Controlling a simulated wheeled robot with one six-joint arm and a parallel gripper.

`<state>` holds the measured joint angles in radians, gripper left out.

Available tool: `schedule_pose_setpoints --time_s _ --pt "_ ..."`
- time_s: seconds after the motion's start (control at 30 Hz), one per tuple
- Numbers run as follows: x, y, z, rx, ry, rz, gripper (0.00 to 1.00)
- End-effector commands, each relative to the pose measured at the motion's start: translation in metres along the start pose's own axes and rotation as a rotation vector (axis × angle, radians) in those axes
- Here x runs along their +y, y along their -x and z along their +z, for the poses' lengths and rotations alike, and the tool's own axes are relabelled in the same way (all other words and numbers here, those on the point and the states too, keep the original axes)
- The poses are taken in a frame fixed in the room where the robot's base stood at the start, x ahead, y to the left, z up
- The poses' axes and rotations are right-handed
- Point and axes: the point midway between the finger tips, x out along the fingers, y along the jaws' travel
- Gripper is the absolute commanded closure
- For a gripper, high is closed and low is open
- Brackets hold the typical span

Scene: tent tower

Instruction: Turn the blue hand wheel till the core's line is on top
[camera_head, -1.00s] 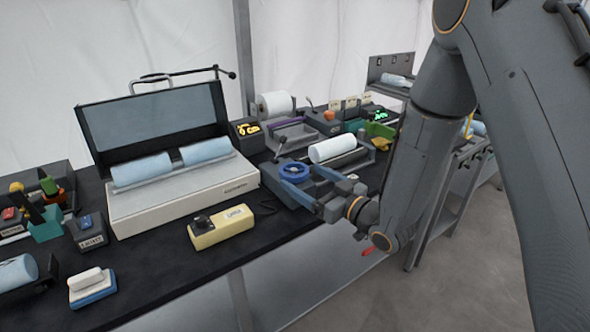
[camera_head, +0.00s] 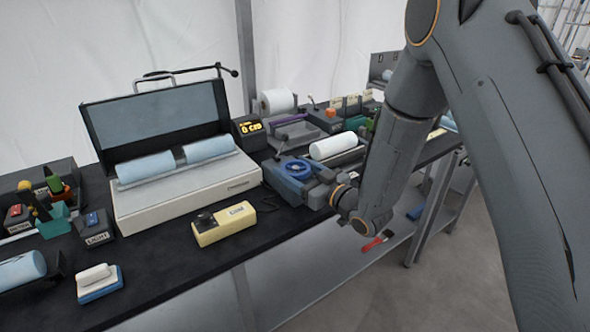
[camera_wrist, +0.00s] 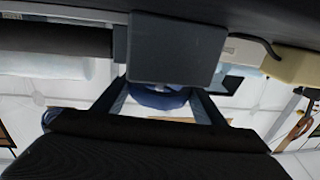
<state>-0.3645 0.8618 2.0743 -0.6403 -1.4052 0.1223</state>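The blue hand wheel (camera_head: 298,169) sits on a grey-blue unit at the bench's front edge. A white roll (camera_head: 334,146), which looks like the core, lies just behind and right of it; I cannot make out a line on it. My gripper (camera_head: 300,182) is at the wheel, reaching in from the right. In the wrist view my gripper's fingers (camera_wrist: 160,103) stand on both sides of the blue wheel (camera_wrist: 158,98). I cannot tell whether they press on its rim. A dark block hides part of the wheel there.
A pale case (camera_head: 190,190) with an open lid and two blue rolls stands left. A yellow box (camera_head: 223,224) lies in front. A small display (camera_head: 250,130) glows behind. A red-handled tool (camera_head: 377,241) is on the lower shelf.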

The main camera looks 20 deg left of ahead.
Motion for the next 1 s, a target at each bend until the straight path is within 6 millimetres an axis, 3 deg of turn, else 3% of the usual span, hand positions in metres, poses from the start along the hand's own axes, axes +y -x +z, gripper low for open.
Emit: schedule_pose_setpoints --time_s 0.33,1.0 --pt "-0.0017 0.0002 0.0003 -0.001 -0.001 0.074 0.58" --pt "-0.0001 0.0002 0.0001 0.0 0.0 0.491 0.58"
